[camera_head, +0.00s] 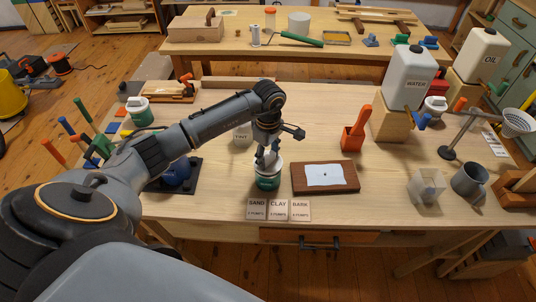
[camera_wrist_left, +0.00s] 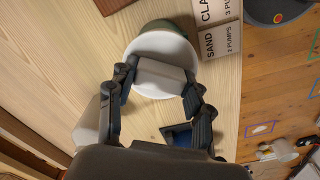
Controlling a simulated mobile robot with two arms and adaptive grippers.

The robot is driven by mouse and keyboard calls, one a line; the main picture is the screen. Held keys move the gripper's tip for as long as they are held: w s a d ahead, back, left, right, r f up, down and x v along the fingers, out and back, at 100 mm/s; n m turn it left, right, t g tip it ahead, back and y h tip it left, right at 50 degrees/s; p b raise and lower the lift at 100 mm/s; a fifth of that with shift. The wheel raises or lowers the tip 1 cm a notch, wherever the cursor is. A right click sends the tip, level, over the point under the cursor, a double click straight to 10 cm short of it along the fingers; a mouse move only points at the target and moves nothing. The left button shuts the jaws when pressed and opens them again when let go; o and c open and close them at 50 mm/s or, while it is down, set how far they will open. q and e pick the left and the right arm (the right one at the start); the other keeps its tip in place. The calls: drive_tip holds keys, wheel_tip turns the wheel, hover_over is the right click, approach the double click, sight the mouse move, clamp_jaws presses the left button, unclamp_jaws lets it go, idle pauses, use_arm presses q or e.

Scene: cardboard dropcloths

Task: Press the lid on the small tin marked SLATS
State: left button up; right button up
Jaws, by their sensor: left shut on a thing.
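A small green tin (camera_head: 268,181) stands on the workbench near its front edge, right below my left gripper (camera_head: 268,156). No mark on it is readable. A round white lid (camera_wrist_left: 152,48) sits at the tin's top, and a strip of the green tin (camera_wrist_left: 184,24) shows past its edge in the wrist view. My left gripper (camera_wrist_left: 160,78) is shut on the lid's pale block-shaped knob. I cannot tell whether the lid is fully seated. My right gripper is not in view.
Cards marked SAND, CLAY and BARK (camera_head: 279,210) lie just in front of the tin. A brown board with a white sheet (camera_head: 325,177) lies to its right. An orange holder (camera_head: 355,130) and a WATER container (camera_head: 408,77) stand behind. Another green tin (camera_head: 140,111) stands left.

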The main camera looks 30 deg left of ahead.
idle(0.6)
use_arm(q)
drive_tip(key=shift+b, duration=0.4)
idle(0.7)
drive_tip(key=shift+f+b, duration=0.2)
drive_tip(key=shift+b, duration=0.1)
idle(0.4)
idle(0.5)
idle(0.4)
drive_tip(key=o, duration=1)
drive_tip(key=shift+c, duration=0.2)
